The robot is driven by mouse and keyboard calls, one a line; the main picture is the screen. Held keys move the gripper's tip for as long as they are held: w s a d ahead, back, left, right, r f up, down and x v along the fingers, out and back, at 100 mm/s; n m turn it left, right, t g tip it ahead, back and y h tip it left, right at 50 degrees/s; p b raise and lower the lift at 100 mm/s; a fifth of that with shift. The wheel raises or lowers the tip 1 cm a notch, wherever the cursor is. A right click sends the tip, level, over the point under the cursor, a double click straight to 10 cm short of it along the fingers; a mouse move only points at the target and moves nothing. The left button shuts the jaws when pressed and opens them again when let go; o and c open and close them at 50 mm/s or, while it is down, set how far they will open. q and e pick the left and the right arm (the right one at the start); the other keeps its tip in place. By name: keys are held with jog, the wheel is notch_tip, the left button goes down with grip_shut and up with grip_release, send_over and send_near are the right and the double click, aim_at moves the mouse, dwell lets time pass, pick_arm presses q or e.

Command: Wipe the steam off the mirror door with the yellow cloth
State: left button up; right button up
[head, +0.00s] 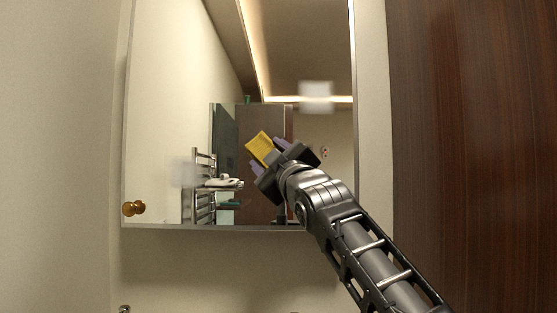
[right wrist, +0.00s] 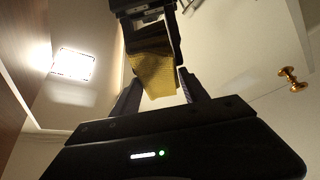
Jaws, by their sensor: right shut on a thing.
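The mirror door (head: 160,80) fills the middle of the head view, with a brass knob (head: 133,208) at its lower left. A faint whitish blur (head: 183,172) shows on the glass at the left. A pale square patch (head: 316,97) shows at the upper right; I cannot tell whether it is steam or a lamp's reflection. My right gripper (head: 267,156) is in front of the lower middle of the mirror, shut on the yellow cloth (head: 260,147). The cloth also shows between the fingers in the right wrist view (right wrist: 153,76). I cannot tell whether it touches the glass. My left gripper is out of view.
A dark wood panel (head: 470,150) stands to the right of the mirror, and a plain wall (head: 60,150) to the left. The towel rail (head: 198,200) and light strip appear as reflections in the glass.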

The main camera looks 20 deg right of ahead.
aim_at(213, 151)
jog(key=shift+w+a, duration=0.15)
jog(key=shift+a, duration=0.3)
jog(key=shift+w+a, duration=0.4)
jog(key=shift+a, duration=0.4)
jog(key=shift+w+a, duration=0.3)
jog(key=shift+a, duration=0.45)
jog(key=shift+w+a, duration=0.1)
jog(key=shift+w+a, duration=0.25)
jog(key=shift+a, duration=0.5)
jog(key=shift+w+a, duration=0.25)
jog(key=shift+a, duration=0.5)
jog(key=shift+a, duration=0.1)
jog(key=shift+w+a+p, duration=0.3)
jog(key=shift+w+a, duration=0.05)
jog(key=shift+a, duration=0.4)
jog(key=shift+w+a+p, duration=0.25)
jog(key=shift+w+a, duration=0.05)
jog(key=shift+a, duration=0.45)
